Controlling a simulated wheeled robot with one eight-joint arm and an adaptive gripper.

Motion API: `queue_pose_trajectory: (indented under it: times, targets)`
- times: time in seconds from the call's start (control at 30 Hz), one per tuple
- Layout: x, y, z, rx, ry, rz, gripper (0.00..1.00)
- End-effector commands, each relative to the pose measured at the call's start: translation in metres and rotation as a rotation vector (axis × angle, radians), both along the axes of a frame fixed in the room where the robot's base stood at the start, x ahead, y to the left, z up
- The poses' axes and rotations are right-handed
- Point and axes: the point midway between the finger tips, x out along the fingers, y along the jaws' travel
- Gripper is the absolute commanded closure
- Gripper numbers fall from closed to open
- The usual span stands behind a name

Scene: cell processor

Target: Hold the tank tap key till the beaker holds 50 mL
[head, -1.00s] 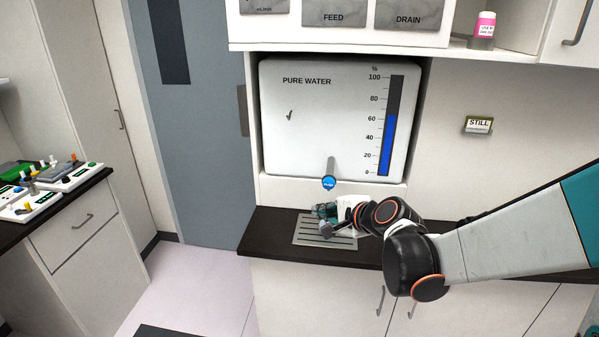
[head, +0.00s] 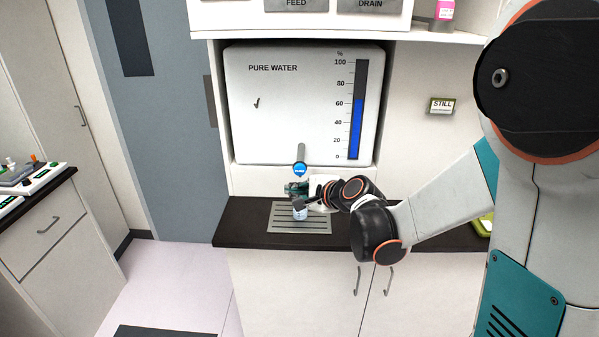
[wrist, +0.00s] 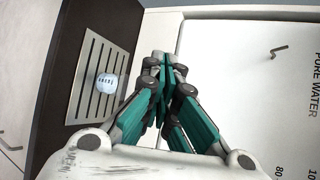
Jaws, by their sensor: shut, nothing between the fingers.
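The pure water tank (head: 300,115) has a spout with a blue tap key (head: 299,170) at its lower front. A small beaker (head: 299,211) stands on the slotted drip tray (head: 283,228) below the tap; it also shows in the wrist view (wrist: 107,83). Its fill level is too small to read. My gripper (head: 290,188) is shut and empty, just below the tap key and above the beaker. In the wrist view my gripper (wrist: 163,58) has its teal fingers together. The tap key does not show there, and contact with it cannot be told.
The tank gauge (head: 358,110) reads around 60 %. A STILL sign (head: 441,106) is on the wall at right. A shelf with a pink-labelled bottle (head: 444,12) is above. The dark counter (head: 238,222) is clear left of the tray.

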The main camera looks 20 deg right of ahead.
Motion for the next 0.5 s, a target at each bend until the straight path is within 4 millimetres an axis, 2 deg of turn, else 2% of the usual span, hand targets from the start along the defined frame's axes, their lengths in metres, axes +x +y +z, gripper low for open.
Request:
queue_pose_trajectory:
  times: [0.3, 0.5]
  targets:
    - [0.04, -0.013, 0.0, 0.0, 0.0, -0.001, 1.0]
    - [0.054, -0.017, 0.0, 0.0, 0.0, 0.0, 1.0]
